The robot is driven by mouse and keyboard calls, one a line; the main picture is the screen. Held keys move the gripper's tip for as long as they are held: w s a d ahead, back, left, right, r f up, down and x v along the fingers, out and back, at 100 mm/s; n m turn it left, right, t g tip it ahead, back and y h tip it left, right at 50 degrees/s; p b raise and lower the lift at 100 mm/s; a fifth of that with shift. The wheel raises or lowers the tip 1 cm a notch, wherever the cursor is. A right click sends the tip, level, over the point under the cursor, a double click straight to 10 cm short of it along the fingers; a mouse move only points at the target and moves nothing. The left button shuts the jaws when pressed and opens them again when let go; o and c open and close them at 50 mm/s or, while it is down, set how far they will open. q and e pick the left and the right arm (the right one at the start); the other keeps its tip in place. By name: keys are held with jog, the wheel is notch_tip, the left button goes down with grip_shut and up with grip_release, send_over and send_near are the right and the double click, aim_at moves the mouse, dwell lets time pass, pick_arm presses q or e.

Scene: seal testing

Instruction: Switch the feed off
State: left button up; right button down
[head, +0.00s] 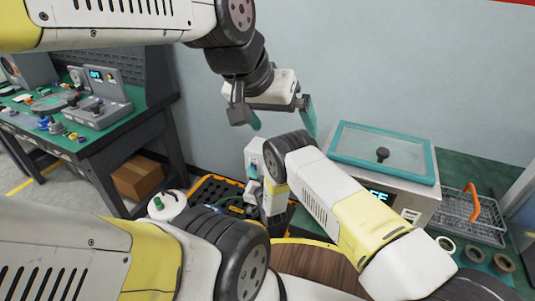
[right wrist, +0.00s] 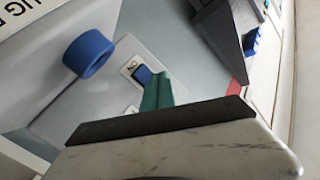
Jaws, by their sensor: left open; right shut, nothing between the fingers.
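A blue rocker switch (right wrist: 143,75) sits on a white plate on a light grey panel in the right wrist view. The teal fingers of my right gripper (right wrist: 157,92) are shut and empty, with their tips right beside the switch. I cannot tell whether they touch it. The lettering by the switch is too small to read surely. In the head view my right gripper (head: 253,175) is low near the wall, partly hidden by its arm. My left gripper (head: 282,118) is open and empty, its teal fingers apart in front of the wall.
A blue round knob (right wrist: 88,53) stands left of the switch, and a dark grey block (right wrist: 228,30) to its right. A white machine with a teal-framed lid (head: 382,152) stands at right, beside a wire basket (head: 470,215). A green-topped bench (head: 95,118) with devices is at left, near a cardboard box (head: 138,178).

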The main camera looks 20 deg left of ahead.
jog(key=shift+s, duration=0.15)
jog(key=shift+s+f, duration=0.1)
jog(key=shift+s, duration=0.5)
jog(key=shift+s+a+f, duration=0.15)
jog(key=shift+s, duration=1.1)
jog(key=shift+s+a+f, duration=0.1)
jog(key=shift+s+f, duration=0.05)
jog(key=shift+s, duration=1.1)
